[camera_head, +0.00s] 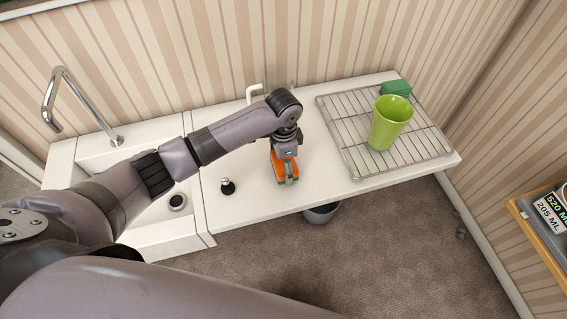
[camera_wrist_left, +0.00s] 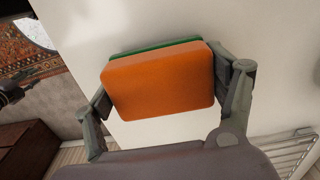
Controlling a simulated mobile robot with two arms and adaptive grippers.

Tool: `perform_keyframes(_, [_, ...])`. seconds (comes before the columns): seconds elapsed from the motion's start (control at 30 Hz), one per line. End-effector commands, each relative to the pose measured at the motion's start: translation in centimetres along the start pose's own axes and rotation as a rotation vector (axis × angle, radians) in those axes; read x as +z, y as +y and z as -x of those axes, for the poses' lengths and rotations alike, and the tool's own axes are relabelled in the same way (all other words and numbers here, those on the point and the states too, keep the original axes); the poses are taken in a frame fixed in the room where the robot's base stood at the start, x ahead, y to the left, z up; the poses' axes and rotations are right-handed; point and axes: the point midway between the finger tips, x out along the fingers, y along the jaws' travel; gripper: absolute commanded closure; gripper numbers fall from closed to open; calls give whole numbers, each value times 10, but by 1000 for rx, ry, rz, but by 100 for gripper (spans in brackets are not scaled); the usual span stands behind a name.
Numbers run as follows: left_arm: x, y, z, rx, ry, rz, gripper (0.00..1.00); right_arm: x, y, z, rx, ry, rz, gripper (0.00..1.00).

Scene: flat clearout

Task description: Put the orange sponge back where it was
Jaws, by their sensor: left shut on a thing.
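The orange sponge (camera_wrist_left: 160,82) sits between the two fingers of my left gripper (camera_head: 286,178), which is shut on it. In the left wrist view it is an orange block with a green layer along its far edge. In the head view only some orange shows around the fingers, over the white counter (camera_head: 245,207) to the left of the wire rack. I cannot tell whether the sponge touches the counter.
A wire rack (camera_head: 352,150) holds a green cup (camera_head: 390,122) and a green block (camera_head: 396,88). A small black-topped item (camera_head: 227,186) stands left of my gripper. The sink and tap (camera_head: 60,95) are at the left. A grey container (camera_head: 321,214) is below the counter's front edge.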

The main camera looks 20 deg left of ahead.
Motion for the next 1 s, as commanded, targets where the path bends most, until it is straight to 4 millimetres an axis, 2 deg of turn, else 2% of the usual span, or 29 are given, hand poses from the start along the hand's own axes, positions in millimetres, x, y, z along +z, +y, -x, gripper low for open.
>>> perform_keyframes(0.1, [0,0,-10,0,0,-2,48,0,0,2,0,0,0,65])
perform_keyframes(0.47, [0,0,-14,-1,1,-1,48,0,-1,1,-1,0,1,65])
perform_keyframes(0.5, [0,0,-15,-1,1,-1,21,0,-1,1,-1,0,1,65])
perform_keyframes(0.8, [0,0,-14,-1,1,-1,1,0,-3,1,-4,0,2,65])
perform_keyframes(1.0, [0,0,-14,-1,1,-1,1,-1,-5,1,-7,1,1,65])
